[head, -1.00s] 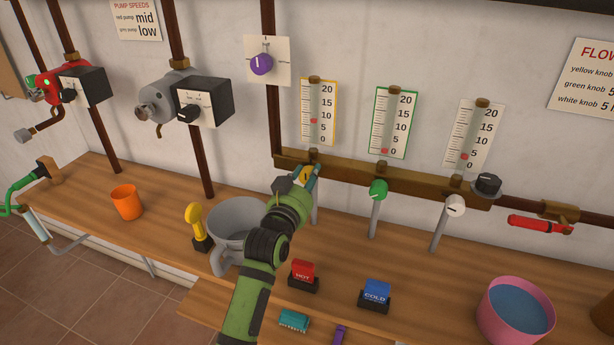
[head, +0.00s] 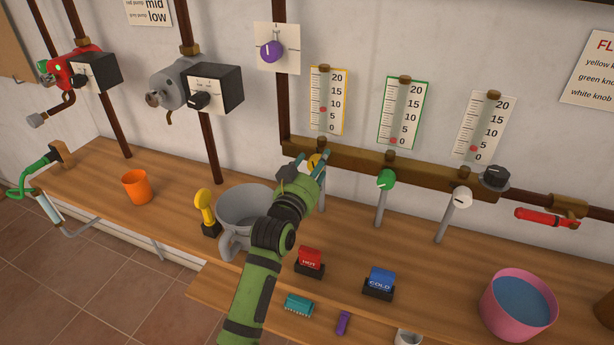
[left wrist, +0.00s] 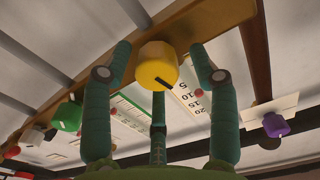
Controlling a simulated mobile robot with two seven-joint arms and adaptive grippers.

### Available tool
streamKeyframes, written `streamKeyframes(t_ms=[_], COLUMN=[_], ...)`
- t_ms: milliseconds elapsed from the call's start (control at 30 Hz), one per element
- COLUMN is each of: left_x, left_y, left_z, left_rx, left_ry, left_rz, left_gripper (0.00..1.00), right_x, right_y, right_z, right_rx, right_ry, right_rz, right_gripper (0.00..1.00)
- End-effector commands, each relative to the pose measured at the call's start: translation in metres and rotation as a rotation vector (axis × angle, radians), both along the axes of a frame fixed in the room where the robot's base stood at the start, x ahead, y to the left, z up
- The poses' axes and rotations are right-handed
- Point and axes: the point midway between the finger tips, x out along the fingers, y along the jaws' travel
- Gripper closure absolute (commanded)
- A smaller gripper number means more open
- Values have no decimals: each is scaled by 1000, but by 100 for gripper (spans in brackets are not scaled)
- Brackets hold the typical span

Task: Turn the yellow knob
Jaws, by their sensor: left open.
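The yellow knob (head: 314,162) sits on the brass bar below the yellow-framed gauge (head: 327,100), partly hidden by my left gripper (head: 312,168). A gap shows on each side of the knob; contact cannot be told. The gauge's red marker stands between 5 and 10. My right gripper is not in view.
The green knob (head: 386,179) and white knob (head: 462,197) are to the right on the same bar, with a black knob (head: 494,178) beyond. A grey mug (head: 241,208) stands below my left arm. A purple knob (head: 270,51) is on the wall above.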

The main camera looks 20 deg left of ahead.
Motion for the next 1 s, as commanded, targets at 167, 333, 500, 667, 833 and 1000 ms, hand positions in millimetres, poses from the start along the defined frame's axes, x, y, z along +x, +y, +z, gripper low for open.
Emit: streamKeyframes(t_ms=[167, 333, 500, 667, 833, 1000], left_x=[-30, -68, -97, -111, -114, -113], left_y=[1, 2, 3, 3, 3, 3], left_z=[-1, -1, 0, 1, 2, 2], left_rx=[0, 2, 1, 1, 1, 0], left_ry=[1, 1, -2, -4, -4, -4], left_rz=[0, 0, 0, 0, 0, 0], left_gripper=[40, 40, 40, 40, 40, 40], right_x=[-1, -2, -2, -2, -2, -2], right_y=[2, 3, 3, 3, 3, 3], right_z=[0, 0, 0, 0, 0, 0], right_rx=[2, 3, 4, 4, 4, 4], right_ry=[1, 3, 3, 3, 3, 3], right_rz=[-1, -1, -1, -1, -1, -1], right_gripper=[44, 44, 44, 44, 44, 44])
